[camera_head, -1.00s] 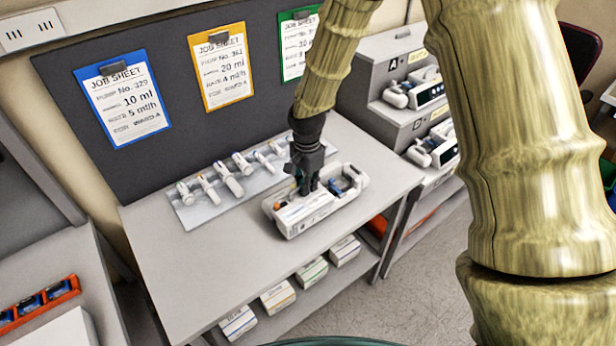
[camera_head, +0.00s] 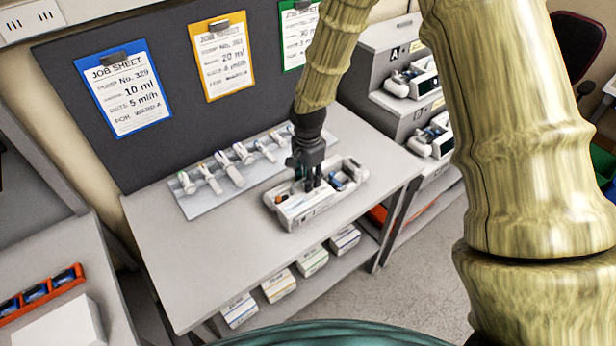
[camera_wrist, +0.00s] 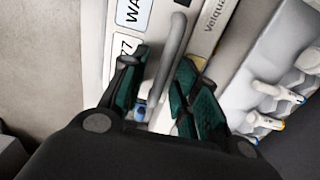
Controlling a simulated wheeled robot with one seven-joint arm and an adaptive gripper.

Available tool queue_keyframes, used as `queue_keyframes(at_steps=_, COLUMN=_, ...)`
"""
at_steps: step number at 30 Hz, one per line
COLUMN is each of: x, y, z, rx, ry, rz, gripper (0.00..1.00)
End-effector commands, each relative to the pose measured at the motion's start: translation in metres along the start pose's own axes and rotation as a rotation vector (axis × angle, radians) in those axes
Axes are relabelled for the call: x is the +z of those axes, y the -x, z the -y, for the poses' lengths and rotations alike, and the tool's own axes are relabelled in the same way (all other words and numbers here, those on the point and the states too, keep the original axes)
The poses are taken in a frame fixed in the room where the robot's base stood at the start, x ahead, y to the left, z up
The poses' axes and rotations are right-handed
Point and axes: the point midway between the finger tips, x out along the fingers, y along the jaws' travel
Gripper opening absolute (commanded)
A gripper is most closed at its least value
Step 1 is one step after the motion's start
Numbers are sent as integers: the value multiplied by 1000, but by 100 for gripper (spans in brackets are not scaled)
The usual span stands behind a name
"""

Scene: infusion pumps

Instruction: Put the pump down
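The pump (camera_head: 307,211) is a white, long syringe pump lying on the grey table, near its right end. In the wrist view its white body (camera_wrist: 205,28) with label text fills the upper middle, and its grey carrying handle (camera_wrist: 172,48) runs between my fingers. My gripper (camera_head: 313,187) is over the pump, pointing down. In the wrist view my gripper (camera_wrist: 160,88) has its green-padded fingers spread either side of the handle, with gaps visible. The pump's underside is hidden, but it appears to rest on the tabletop.
A tray of several syringes (camera_head: 190,208) lies behind the pump. A stepped rack (camera_head: 388,58) with other pumps stands at the right. Job sheets (camera_head: 222,62) hang on the back board. The table's front left (camera_head: 190,270) is clear. Boxes (camera_head: 278,286) sit on the shelf below.

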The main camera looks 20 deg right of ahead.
Motion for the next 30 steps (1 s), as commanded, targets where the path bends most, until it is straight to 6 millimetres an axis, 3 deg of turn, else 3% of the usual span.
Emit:
queue_keyframes(at_steps=8, x=0, y=15, z=1, rx=-2, ry=-1, rz=-1, gripper=31)
queue_keyframes(at_steps=30, x=0, y=103, z=1, rx=-3, ry=-1, rz=-1, gripper=31)
